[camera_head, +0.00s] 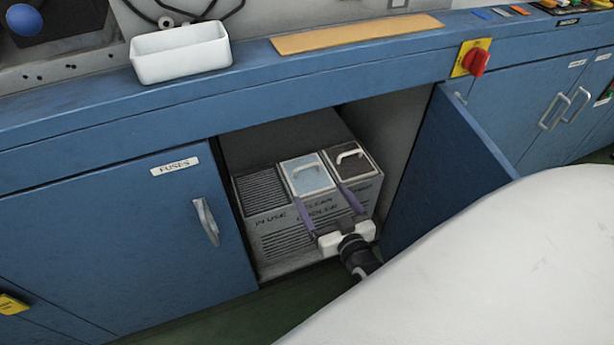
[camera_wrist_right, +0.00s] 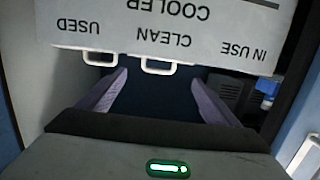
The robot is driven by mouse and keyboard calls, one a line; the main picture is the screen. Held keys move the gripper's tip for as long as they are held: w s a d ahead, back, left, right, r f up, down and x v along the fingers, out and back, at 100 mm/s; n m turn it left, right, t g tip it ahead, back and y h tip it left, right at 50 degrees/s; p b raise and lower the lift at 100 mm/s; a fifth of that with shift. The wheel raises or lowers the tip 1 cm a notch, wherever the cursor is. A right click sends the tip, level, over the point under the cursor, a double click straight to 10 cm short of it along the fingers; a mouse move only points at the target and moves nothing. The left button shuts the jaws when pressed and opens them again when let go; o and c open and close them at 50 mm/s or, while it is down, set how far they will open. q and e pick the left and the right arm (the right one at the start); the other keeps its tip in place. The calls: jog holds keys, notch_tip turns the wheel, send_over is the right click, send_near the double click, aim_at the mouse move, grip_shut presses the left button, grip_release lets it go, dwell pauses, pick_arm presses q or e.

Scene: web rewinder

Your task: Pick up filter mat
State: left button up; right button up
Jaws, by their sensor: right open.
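A grey cooler box (camera_head: 285,237) stands inside the open cabinet, with slots lettered IN USE, CLEAN and USED. A pale blue filter mat with a white frame and handle (camera_head: 311,179) sits in the middle CLEAN slot. A dark mat with a white handle (camera_head: 353,165) sits in the right USED slot. My right gripper (camera_head: 320,193) is open in front of the cooler, its purple fingers pointing toward the slots. In the right wrist view the open fingers (camera_wrist_right: 159,78) are on either side of the CLEAN handle (camera_wrist_right: 158,67), with nothing visibly held. My left gripper is out of view.
The blue cabinet door (camera_head: 440,180) stands open on the right; the FUSES door (camera_head: 110,245) is closed on the left. A white tray (camera_head: 180,53) and a tan board (camera_head: 355,34) lie on the ledge. A red switch (camera_head: 475,60) is above the open door.

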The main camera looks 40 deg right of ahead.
aim_at(311, 181)
jog(key=b+x, duration=0.1)
jog(key=x, duration=0.4)
jog(key=shift+f+b, duration=0.1)
jog(key=shift+b, duration=0.25)
jog(key=b+x, duration=0.1)
jog(key=x, duration=0.2)
jog(key=shift+w+d+b, duration=0.15)
jog(key=shift+w+b, duration=0.15)
jog(key=shift+b, duration=0.05)
jog(key=shift+w+d, duration=0.1)
jog(key=shift+w, duration=0.2)
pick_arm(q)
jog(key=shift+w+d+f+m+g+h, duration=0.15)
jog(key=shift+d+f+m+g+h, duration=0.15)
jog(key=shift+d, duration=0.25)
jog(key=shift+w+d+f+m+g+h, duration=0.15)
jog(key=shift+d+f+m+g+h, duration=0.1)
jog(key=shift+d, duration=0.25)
pick_arm(e)
jog(key=shift+c, duration=0.5)
jog(key=c, duration=1.1)
